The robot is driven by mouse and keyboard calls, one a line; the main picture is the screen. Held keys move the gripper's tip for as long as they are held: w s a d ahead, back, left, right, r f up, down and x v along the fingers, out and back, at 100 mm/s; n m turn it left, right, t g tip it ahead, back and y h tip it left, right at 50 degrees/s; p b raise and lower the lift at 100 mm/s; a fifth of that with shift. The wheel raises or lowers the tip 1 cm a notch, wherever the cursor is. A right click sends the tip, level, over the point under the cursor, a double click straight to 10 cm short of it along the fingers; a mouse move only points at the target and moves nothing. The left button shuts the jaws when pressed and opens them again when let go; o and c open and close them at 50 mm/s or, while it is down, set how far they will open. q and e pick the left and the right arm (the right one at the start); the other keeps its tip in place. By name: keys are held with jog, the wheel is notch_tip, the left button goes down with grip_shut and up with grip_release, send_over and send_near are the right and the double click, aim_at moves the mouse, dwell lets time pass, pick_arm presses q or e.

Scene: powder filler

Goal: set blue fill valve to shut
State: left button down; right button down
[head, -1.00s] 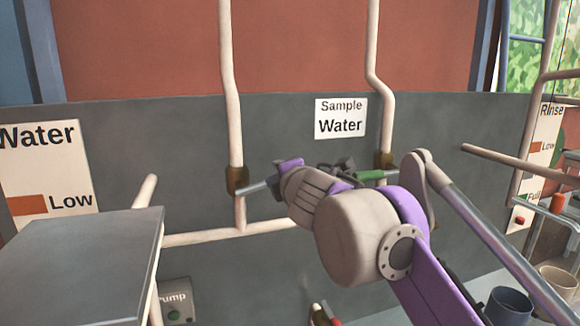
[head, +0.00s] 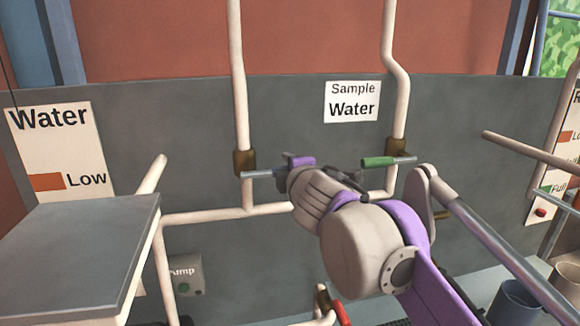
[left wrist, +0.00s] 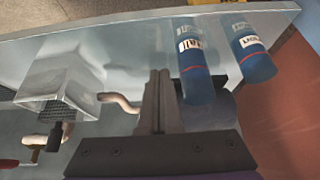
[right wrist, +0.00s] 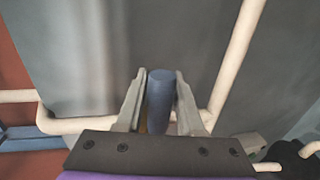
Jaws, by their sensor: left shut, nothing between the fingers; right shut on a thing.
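The blue fill valve (head: 244,161) sits on the left white pipe, a brown body with a metal lever (head: 262,174) reaching right, across the pipe. My right gripper (head: 290,166) is at the lever's outer end and hides its grip in the head view. In the right wrist view its fingers are shut on the blue handle (right wrist: 160,95), seen between them. A second valve with a green handle (head: 378,162) is on the right pipe, just past my gripper. My left gripper (left wrist: 155,100) is shut and empty; it shows only in the left wrist view.
A "Sample Water" sign (head: 352,101) hangs between the pipes. A grey box-like top (head: 75,250) stands at lower left, a red-handled valve (head: 340,310) at bottom centre. A pipe (head: 525,148) juts in from the right. Blue labelled bottles (left wrist: 192,65) stand near my left gripper.

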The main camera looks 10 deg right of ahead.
jog(key=c, duration=0.5)
grip_release()
jog(key=shift+f, duration=0.1)
pick_arm(q)
jog(key=shift+w+r+p, duration=0.5)
jog(key=shift+r+p, duration=0.05)
jog(key=shift+r, duration=0.25)
pick_arm(e)
jog(key=s, duration=0.3)
jog(key=s+r, duration=0.1)
jog(key=s, duration=0.3)
jog(key=s+r, duration=0.1)
jog(key=s, duration=0.2)
jog(key=shift+s, duration=0.3)
